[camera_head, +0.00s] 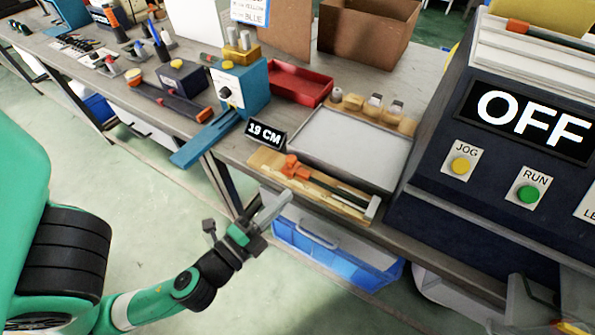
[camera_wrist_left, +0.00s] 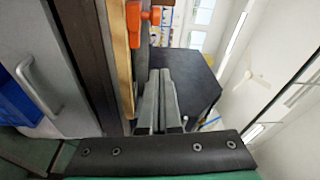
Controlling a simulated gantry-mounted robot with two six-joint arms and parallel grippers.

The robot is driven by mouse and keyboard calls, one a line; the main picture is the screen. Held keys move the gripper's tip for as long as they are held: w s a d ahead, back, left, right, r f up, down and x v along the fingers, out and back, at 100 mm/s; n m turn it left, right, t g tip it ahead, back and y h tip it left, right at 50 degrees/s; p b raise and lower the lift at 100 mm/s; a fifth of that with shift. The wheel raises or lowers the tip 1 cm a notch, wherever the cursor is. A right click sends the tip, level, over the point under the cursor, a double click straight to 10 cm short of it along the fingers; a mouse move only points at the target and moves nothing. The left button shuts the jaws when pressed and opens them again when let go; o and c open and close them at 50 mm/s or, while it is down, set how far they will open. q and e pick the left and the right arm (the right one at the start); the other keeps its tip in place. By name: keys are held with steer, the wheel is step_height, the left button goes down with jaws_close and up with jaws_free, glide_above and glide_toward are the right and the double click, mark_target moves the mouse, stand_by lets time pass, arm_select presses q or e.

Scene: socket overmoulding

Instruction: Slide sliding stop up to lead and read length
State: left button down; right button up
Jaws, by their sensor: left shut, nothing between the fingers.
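A wooden gauge board (camera_head: 263,157) lies along the front edge of the bench. On it rests a dark green lead (camera_head: 325,187) with an orange piece (camera_head: 293,167) at its left end. A pale grey block (camera_head: 373,208) stands at the right end of the board. I cannot tell for sure which of these is the sliding stop. My left gripper (camera_head: 285,198) is shut and empty, in front of the board and apart from it.
A "19 CM" sign (camera_head: 266,134) stands behind the board's left end. A grey tray (camera_head: 350,150) lies behind the board. A dark machine reading "OFF" (camera_head: 430,175) stands at right. A blue bin (camera_head: 310,251) is below the bench edge.

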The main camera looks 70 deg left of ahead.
mark_target(291, 164)
arm_select(q)
steer(key=p+x, duration=0.1)
steer(key=x, duration=0.2)
steer(key=p+x, duration=0.1)
steer(key=x, duration=0.2)
steer(key=p+x, duration=0.1)
steer(key=x, duration=0.2)
steer(key=shift+w+a+r+p, duration=0.1)
steer(key=shift+w+r+p, duration=0.05)
steer(key=shift+r+p, duration=0.15)
steer(key=s+a+p, duration=0.2)
steer(key=p, duration=0.1)
steer(key=shift+a+f+p, duration=0.15)
steer(key=shift+a+p, duration=0.05)
steer(key=shift+p, duration=0.1)
steer(key=shift+s+a+f+p, duration=0.15)
steer(key=shift+s+f+p, duration=0.15)
steer(key=shift+p, duration=0.1)
steer(key=shift+f, duration=0.1)
steer(key=shift+s, duration=0.1)
